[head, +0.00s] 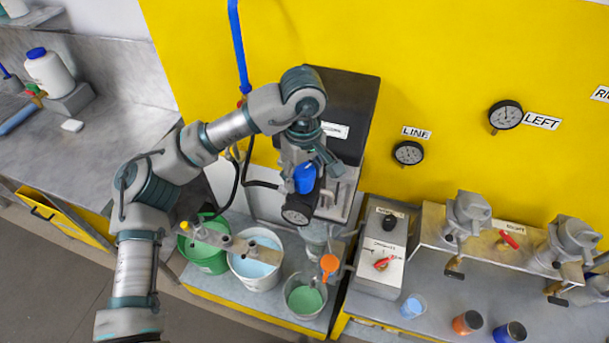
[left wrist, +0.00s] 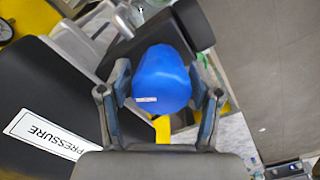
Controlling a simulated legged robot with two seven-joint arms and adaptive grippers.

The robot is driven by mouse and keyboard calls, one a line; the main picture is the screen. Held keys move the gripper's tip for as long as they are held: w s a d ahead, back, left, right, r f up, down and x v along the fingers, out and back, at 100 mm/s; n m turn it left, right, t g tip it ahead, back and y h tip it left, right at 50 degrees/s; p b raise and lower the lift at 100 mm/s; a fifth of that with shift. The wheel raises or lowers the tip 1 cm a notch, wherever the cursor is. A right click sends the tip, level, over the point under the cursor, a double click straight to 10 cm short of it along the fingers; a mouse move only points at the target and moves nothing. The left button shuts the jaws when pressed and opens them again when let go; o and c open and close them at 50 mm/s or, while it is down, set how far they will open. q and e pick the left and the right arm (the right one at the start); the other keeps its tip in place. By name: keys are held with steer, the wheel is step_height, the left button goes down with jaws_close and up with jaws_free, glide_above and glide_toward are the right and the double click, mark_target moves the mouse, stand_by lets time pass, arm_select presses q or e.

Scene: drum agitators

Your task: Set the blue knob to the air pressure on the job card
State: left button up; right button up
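The blue knob (head: 305,178) sits above a round dark gauge (head: 298,209) on the pressure unit, in front of the yellow wall. In the left wrist view the knob (left wrist: 162,80) fills the middle, with a small white mark low on its side. My left gripper (head: 312,168) is at the knob, and its fingers (left wrist: 163,98) stand on either side of it. They look spread, with no clear grip on it. A PRESSURE label (left wrist: 43,135) is on the black panel (left wrist: 40,85). The gauge reading is too small to tell. I see no job card. My right gripper is out of view.
A green bucket (head: 207,257), a white bucket (head: 238,275) and a cup of green liquid (head: 304,309) stand below the knob. A blue hose (head: 238,45) hangs above. A control box (head: 375,268) with a red switch and agitators (head: 467,215) are at right.

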mark_target(304, 167)
arm_select(q)
steer(key=shift+w+f, duration=0.15)
step_height(304, 167, up, 12)
steer(key=shift+d+f, duration=0.1)
stand_by(0.5)
steer(key=shift+w, duration=0.1)
